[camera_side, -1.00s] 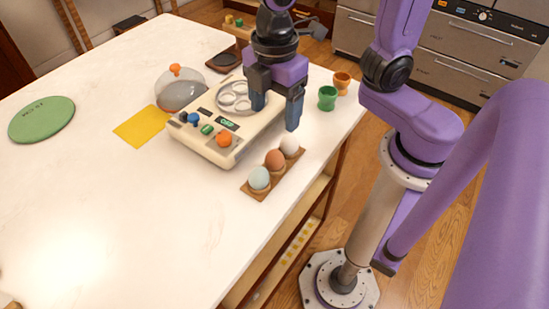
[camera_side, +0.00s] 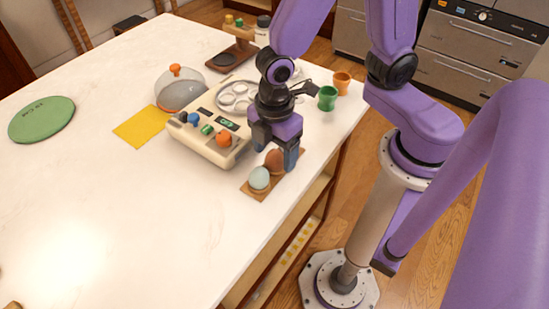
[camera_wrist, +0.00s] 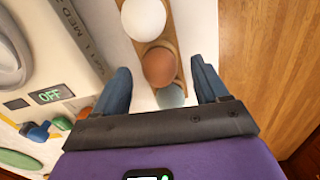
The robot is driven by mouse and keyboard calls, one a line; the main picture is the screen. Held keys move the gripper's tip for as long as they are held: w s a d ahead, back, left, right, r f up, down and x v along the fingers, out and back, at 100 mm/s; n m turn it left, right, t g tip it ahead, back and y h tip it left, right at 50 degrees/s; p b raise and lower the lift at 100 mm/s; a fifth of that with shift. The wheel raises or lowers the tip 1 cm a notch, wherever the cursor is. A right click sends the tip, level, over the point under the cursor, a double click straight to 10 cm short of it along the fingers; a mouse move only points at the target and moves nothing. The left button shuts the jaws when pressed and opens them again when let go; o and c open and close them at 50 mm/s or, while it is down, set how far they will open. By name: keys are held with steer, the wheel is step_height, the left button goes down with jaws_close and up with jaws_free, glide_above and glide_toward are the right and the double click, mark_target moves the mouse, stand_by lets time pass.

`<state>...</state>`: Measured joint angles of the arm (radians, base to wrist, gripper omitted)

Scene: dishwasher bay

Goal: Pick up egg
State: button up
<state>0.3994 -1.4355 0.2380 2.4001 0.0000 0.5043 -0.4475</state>
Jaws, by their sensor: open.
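A wooden holder (camera_side: 248,188) on the white counter carries eggs in a row. The pale blue egg (camera_side: 259,178) sits at the near end and the brown egg (camera_side: 274,160) in the middle. The white egg is hidden behind my gripper in the side view but shows in the wrist view (camera_wrist: 144,18). My gripper (camera_side: 274,162) is open and empty, pointing down at the holder. In the wrist view its blue fingers stand on either side of the row, with the brown egg (camera_wrist: 159,66) and part of the blue egg (camera_wrist: 170,97) between or just ahead of them.
A cream egg cooker (camera_side: 200,146) with knobs and an OFF display stands close beside the holder. Green (camera_side: 327,98) and orange (camera_side: 342,82) cups stand behind. A clear dome (camera_side: 181,92), yellow cloth (camera_side: 145,124) and green disc (camera_side: 42,119) lie left. The counter's right edge is near the holder.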

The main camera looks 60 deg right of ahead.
steer(key=shift+f, duration=0.85)
steer(key=c, duration=0.7)
steer(key=shift+r, duration=0.15)
